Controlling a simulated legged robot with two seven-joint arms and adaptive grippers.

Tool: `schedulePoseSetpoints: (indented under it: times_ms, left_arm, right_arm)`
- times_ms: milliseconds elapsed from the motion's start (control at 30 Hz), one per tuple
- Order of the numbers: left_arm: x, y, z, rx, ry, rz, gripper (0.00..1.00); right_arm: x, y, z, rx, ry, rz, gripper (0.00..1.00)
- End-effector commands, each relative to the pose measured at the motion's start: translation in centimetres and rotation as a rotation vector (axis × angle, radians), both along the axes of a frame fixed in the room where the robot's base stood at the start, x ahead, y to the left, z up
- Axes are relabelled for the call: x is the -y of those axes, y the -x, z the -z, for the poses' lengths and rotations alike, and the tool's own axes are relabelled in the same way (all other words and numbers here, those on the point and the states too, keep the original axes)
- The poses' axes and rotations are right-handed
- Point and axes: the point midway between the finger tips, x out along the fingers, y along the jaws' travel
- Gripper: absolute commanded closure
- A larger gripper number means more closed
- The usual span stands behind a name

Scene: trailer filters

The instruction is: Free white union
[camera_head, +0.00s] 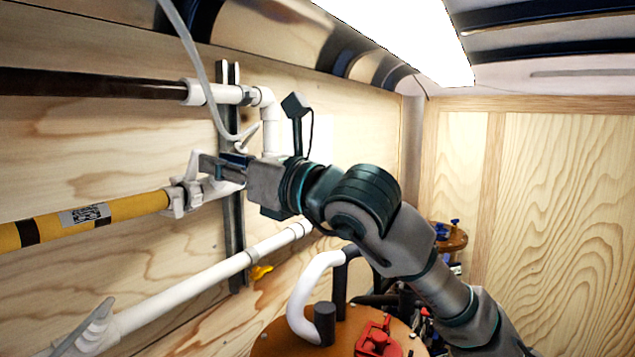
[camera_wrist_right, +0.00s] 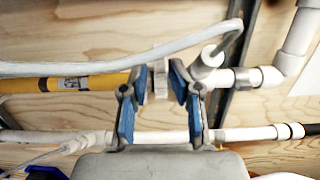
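The white union (camera_head: 179,201) sits at the right end of the yellow pipe (camera_head: 130,208) on the wooden wall. In the right wrist view the union (camera_wrist_right: 160,80) shows between the blue-padded fingertips of my right gripper (camera_wrist_right: 159,78). In the head view my right gripper (camera_head: 200,176) reaches in from the right, and its fingers partly hide the union. The fingers stand apart on either side of it; small gaps seem to show, but contact is hard to judge. My left gripper is not in view.
A white pipe (camera_head: 190,287) runs below, and a dark pipe with a white elbow (camera_head: 267,98) above. A grey hose (camera_head: 205,85) hangs near the metal upright (camera_head: 236,225). A round wooden-topped tank (camera_head: 290,340) with a white handle stands below my arm.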

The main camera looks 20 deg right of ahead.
Motion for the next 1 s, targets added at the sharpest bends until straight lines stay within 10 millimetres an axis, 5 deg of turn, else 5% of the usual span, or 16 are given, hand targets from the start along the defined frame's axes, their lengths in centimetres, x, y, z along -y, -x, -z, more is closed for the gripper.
schedulePoseSetpoints:
  times_ms: [1000]
  left_arm:
    - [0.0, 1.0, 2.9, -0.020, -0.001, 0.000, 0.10]
  right_arm:
    - [4.7, 6.4, 0.1, 0.001, -0.001, 0.000, 0.71]
